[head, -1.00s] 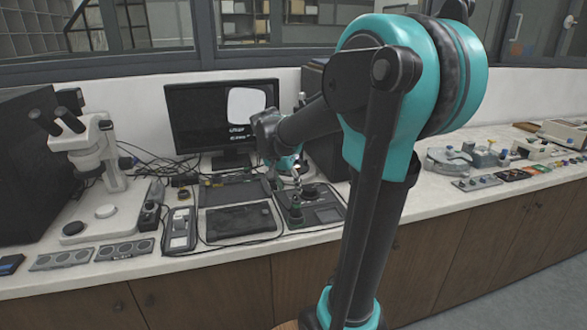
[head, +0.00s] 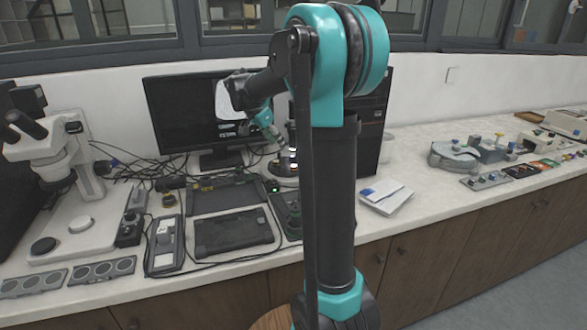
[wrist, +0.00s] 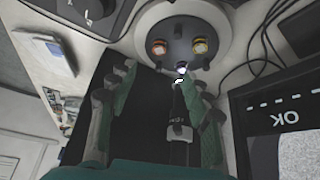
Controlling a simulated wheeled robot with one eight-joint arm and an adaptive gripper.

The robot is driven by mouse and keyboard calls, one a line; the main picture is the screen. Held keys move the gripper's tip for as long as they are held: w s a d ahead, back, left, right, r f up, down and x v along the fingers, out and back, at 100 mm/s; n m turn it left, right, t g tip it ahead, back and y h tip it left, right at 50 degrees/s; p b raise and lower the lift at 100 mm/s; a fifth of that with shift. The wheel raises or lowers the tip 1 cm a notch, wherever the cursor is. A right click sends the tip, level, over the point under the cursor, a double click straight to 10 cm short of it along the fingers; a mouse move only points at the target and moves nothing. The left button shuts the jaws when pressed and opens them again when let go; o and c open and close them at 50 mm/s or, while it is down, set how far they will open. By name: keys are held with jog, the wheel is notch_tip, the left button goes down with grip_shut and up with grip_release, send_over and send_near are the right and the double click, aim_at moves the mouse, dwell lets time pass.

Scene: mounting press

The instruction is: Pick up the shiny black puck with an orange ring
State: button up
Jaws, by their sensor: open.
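In the wrist view, a small round dark piece with an orange ring (wrist: 158,47) sits on the dark top of a round white-rimmed base (wrist: 222,20). A second piece with a yellow and red ring (wrist: 200,46) sits to its right. The pieces are small, so I cannot be sure which is the shiny black puck. My gripper (wrist: 160,82) is open, its green fingers pointing toward the base, short of both pieces. In the head view my gripper (head: 274,133) is above the white base (head: 284,168), partly hidden by my arm.
A monitor (head: 180,110) stands behind, left of my gripper, and a black tower (head: 374,125) is to the right. Dark trays (head: 233,232) lie in front. A microscope (head: 60,165) is at the left. A white booklet (head: 386,196) lies right of my arm. Cables run near the base.

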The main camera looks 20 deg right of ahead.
send_near(293, 166)
jog(key=x, duration=0.3)
jog(key=shift+s+a+f, duration=0.1)
jog(key=shift+a+f, duration=0.05)
jog(key=shift+x, duration=2.65)
jog(key=c, duration=1)
